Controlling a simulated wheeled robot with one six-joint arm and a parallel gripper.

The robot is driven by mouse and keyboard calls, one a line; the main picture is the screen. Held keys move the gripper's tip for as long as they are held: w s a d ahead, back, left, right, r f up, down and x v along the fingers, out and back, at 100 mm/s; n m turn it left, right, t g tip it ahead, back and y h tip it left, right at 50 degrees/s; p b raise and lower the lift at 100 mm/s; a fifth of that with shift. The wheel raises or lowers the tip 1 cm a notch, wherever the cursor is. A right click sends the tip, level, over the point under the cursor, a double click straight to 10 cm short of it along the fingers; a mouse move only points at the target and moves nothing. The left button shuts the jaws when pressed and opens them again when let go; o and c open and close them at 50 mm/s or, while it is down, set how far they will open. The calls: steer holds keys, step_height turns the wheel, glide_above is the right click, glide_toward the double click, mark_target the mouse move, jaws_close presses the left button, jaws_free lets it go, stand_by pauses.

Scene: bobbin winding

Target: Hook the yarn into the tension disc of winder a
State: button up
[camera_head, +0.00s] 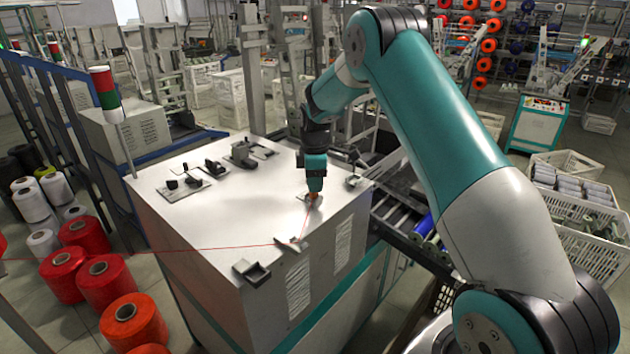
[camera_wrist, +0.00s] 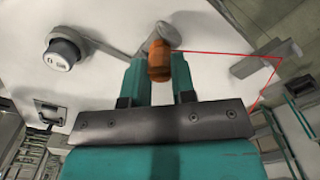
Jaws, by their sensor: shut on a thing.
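My gripper (camera_head: 313,196) points down at the right part of the white machine top (camera_head: 235,215). In the wrist view its two teal fingers (camera_wrist: 160,72) are shut on a small orange-brown cylinder (camera_wrist: 158,60). A grey round-ended metal piece (camera_wrist: 168,36) sits right by the cylinder; I cannot tell whether they touch or whether this is the tension disc. The red yarn (camera_head: 180,249) comes in from the left, bends at a small grey bracket (camera_head: 291,244) and rises to my gripper. It also shows in the wrist view (camera_wrist: 225,53), right of the fingers.
A black-and-white knob (camera_wrist: 63,53) stands left of my fingers in the wrist view. Dark fittings (camera_head: 187,181) and a small dark open block (camera_head: 251,271) are on the machine top. Red bobbins (camera_head: 105,283) stand on the floor at left; a roller conveyor (camera_head: 425,228) lies at right.

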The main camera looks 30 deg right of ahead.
steer(key=shift+w+d+r+p, duration=0.1)
steer(key=shift+w+d+p, duration=0.1)
steer(key=shift+d, duration=0.6)
steer(key=shift+w+d+r+p, duration=0.1)
steer(key=shift+w+d, duration=0.15)
steer(key=shift+d, duration=0.55)
steer(key=shift+w+d+p, duration=0.15)
steer(key=shift+w+d, duration=0.05)
steer(key=shift+d, duration=0.6)
steer(key=r+p, duration=0.1)
steer(key=r, duration=0.1)
steer(key=d+r+p, duration=0.1)
steer(key=r+p, duration=0.1)
steer(key=shift+w+r, duration=0.1)
steer(key=shift+r, duration=0.25)
